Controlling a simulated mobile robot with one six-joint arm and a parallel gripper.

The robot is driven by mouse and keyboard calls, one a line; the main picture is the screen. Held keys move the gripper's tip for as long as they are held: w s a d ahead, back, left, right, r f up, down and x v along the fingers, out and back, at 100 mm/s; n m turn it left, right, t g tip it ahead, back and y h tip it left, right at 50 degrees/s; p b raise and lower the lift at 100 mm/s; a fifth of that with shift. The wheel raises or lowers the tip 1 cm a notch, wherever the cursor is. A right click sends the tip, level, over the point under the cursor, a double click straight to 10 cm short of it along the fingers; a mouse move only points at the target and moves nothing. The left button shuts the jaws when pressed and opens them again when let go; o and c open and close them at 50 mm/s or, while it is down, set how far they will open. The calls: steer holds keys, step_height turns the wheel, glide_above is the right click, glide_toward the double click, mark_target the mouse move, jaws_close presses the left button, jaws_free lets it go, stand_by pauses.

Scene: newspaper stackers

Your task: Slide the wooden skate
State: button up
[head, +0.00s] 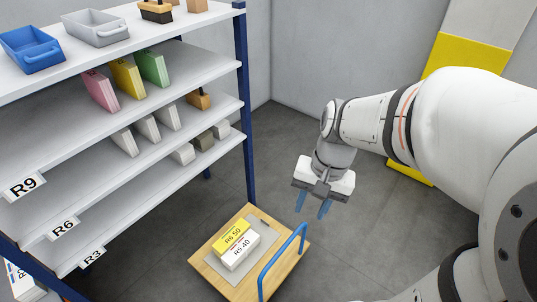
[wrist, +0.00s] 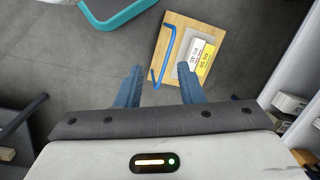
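The wooden skate (head: 222,277) is a low light-wood platform on the floor, with a grey mat on it and a blue bar handle (head: 282,252) along its right side. A yellow-topped block marked R6 50 (head: 231,238) and a white-topped block marked R5 40 (head: 240,252) lie side by side on the mat. My gripper (head: 311,208) hangs above the floor near the handle, its blue fingers apart and empty. In the wrist view, the skate (wrist: 177,20) lies beyond the fingertips, with the handle (wrist: 165,58) appearing between the fingers (wrist: 158,85). They look apart from it.
A shelf rack (head: 180,82) stands left of the skate, with labels R9, R6 and R3, coloured and grey blocks, and a blue bin (head: 32,50) on top. A blue post (head: 246,110) is near the skate. A teal-edged object (wrist: 118,18) shows in the wrist view.

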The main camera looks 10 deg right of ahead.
steer(key=shift+o, duration=0.4)
steer(key=w+f+m+g+y+b, duration=0.1)
steer(key=w+f+m+y+b, duration=0.1)
steer(key=f, duration=0.4)
steer(key=w+a+f+m+g+y+b, duration=0.1)
steer(key=f+m+g+y+b, duration=0.1)
steer(key=f, duration=0.5)
steer(key=m+y+b, duration=0.1)
steer(key=m+b, duration=0.1)
steer(key=m, duration=0.1)
steer(key=shift+w+a+f+m, duration=0.15)
steer(key=shift+w+a+m, duration=0.1)
steer(key=shift+w+m, duration=0.1)
steer(key=w+d+f+m+t+y+b, duration=0.2)
steer(key=w+f+m+t+y+b, duration=0.3)
steer(key=f+m, duration=0.6)
steer(key=w+d+f+m+t+y+b, duration=0.25)
steer(key=f+m+b, duration=0.4)
steer(key=f, duration=0.85)
steer(key=w+d+f+m+t+y+b, duration=0.2)
steer(key=w+f+m+t+y+b, duration=0.25)
steer(key=f+m, duration=0.65)
steer(key=w+a+n+b, duration=0.1)
steer(key=w+a+b, duration=0.1)
steer(key=a, duration=0.5)
steer(key=shift+g, duration=0.4)
steer(key=shift+a, duration=0.1)
jaws_close()
